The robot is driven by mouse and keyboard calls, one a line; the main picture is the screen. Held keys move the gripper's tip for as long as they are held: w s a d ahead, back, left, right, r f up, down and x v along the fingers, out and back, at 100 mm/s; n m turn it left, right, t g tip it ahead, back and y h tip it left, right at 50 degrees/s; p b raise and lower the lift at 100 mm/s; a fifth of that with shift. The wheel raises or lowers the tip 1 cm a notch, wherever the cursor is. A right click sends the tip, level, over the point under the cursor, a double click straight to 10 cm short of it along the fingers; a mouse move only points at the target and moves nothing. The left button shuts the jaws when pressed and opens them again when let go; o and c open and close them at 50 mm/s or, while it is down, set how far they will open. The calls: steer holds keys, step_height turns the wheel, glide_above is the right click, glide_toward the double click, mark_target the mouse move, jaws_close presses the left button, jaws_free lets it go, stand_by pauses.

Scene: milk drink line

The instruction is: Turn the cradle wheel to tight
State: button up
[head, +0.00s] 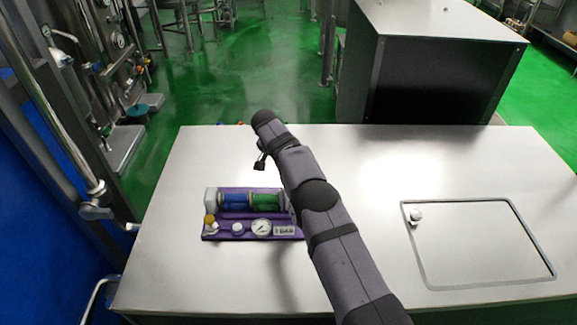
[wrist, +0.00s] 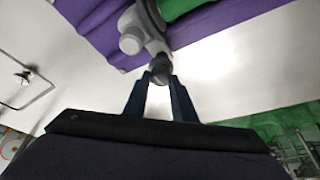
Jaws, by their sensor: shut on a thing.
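The purple cradle (head: 223,238) lies on the steel table, holding a blue cylinder (head: 235,201) and a green cylinder (head: 267,201) end to end. Its right end is hidden by my arm in the head view, and the wheel is not visible there. In the wrist view the grey wheel (wrist: 152,22) shows at the cradle's edge, partly cut off by the top of the picture. My gripper (wrist: 159,77) is shut on the dark grip of the wheel, between its two fingertips. A lighter round knob (wrist: 131,41) sits just left of it.
The cradle's front carries a gauge (head: 262,227), a yellow-topped knob (head: 209,219), a white knob (head: 238,228) and a label plate. The table (head: 165,270) is otherwise clear.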

steer(key=shift+r, duration=0.1)
stand_by(0.3)
steer(key=o, duration=1)
steer(key=shift+o, duration=0.2)
steer(key=b+v, duration=0.1)
steer(key=v, duration=0.6)
steer(key=shift+r, duration=0.15)
